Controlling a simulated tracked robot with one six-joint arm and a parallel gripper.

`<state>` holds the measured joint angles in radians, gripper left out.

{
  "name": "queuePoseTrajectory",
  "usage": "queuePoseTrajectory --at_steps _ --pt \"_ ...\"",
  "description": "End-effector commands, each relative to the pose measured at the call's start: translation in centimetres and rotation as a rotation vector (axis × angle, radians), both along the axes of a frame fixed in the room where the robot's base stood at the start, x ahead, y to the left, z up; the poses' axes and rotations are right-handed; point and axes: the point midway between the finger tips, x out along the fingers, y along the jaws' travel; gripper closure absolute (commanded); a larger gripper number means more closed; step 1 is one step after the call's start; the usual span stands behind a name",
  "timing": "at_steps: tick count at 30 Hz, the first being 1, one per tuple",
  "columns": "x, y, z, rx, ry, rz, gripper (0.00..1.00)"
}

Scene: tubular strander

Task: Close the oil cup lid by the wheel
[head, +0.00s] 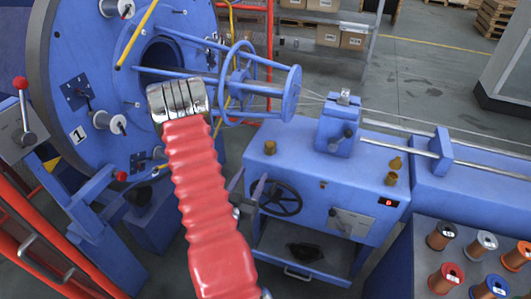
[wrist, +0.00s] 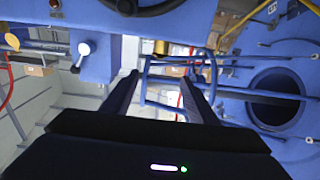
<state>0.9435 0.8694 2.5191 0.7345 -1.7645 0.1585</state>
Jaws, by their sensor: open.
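A small brass oil cup (head: 270,147) stands on the blue cabinet top, behind and left of the black handwheel (head: 283,198). It is too small to tell how its lid stands. A brass piece (wrist: 161,47), probably this cup, shows beyond my fingertips in the wrist view. Two more brass fittings stand farther right on the cabinet; the rear one (head: 395,163) appears to have a raised part. My gripper (wrist: 160,77) is open and empty, its dark fingers spread. In the head view my red-sleeved arm hides most of it; its fingers appear left of the handwheel.
Several wire spools (head: 445,275) stand at lower right.

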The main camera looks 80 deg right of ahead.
Motion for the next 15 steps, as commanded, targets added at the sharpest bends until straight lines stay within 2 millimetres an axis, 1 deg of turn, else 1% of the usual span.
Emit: queuePoseTrajectory --at_steps 3,11,15 --pt "-0.08 -0.05 -0.33 0.01 -0.007 -0.005 0.47" --pt "-0.04 -0.12 -0.31 0.009 -0.007 -0.004 0.47" --pt "-0.09 -0.6 -0.31 0.008 -0.008 -0.004 0.47"
